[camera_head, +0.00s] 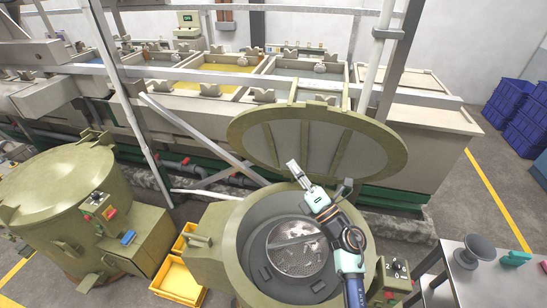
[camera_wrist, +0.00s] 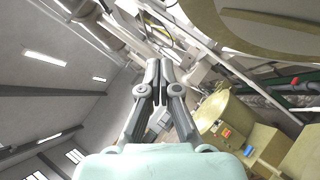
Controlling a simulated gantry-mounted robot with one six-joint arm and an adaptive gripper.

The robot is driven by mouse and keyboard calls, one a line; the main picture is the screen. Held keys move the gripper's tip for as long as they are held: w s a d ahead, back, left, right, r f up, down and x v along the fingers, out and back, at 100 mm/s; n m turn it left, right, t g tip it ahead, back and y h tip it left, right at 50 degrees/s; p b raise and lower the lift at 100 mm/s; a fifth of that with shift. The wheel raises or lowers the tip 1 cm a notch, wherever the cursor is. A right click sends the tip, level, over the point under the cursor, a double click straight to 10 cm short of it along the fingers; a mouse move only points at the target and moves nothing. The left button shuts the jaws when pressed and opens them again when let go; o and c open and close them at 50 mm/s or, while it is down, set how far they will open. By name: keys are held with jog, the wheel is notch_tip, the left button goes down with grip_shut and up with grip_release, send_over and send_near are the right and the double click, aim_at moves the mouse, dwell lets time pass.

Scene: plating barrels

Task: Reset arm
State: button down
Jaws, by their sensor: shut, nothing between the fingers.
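My gripper (camera_head: 293,166) is raised above the open round olive-green barrel machine (camera_head: 233,250), in front of its tilted-up lid (camera_head: 385,145). It points up and to the left in the head view. In the wrist view the two fingers of my gripper (camera_wrist: 163,66) are together with nothing between them. My arm comes in from the lower right and covers part of the opening. A perforated metal drum bottom (camera_head: 293,262) shows inside the machine.
A second olive-green machine (camera_head: 55,190), lid shut, stands at the left. Yellow bins (camera_head: 178,280) sit between the machines. A metal table (camera_head: 480,285) with a grey funnel-like piece (camera_head: 474,252) stands at the right. Plating tanks (camera_head: 240,80) and white posts are behind. Blue crates (camera_head: 515,105) are far right.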

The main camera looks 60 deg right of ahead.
dwell(0.3)
jog(key=w+a+r+m+g+h+p, duration=0.2)
jog(key=w+a+r+m+h, duration=0.3)
jog(key=r+m, duration=0.4)
jog(key=w+a+m+g, duration=0.3)
jog(key=a+m+g, duration=0.1)
jog(key=a+m, duration=0.65)
jog(key=s+a+f+g+y+p, duration=0.1)
jog(key=a+y, duration=0.3)
jog(key=a, duration=0.7)
jog(key=a+f+y, duration=0.4)
jog(key=a+y, duration=0.1)
jog(key=a, duration=0.6)
jog(key=s+a+f+g+y+p, duration=0.1)
jog(key=a+f+y, duration=0.2)
jog(key=a, duration=0.8)
jog(key=shift+s+f+g+y+p, duration=0.15)
jog(key=shift+s+g+y+p, duration=0.2)
jog(key=shift+y, duration=0.85)
jog(key=shift+n, duration=0.25)
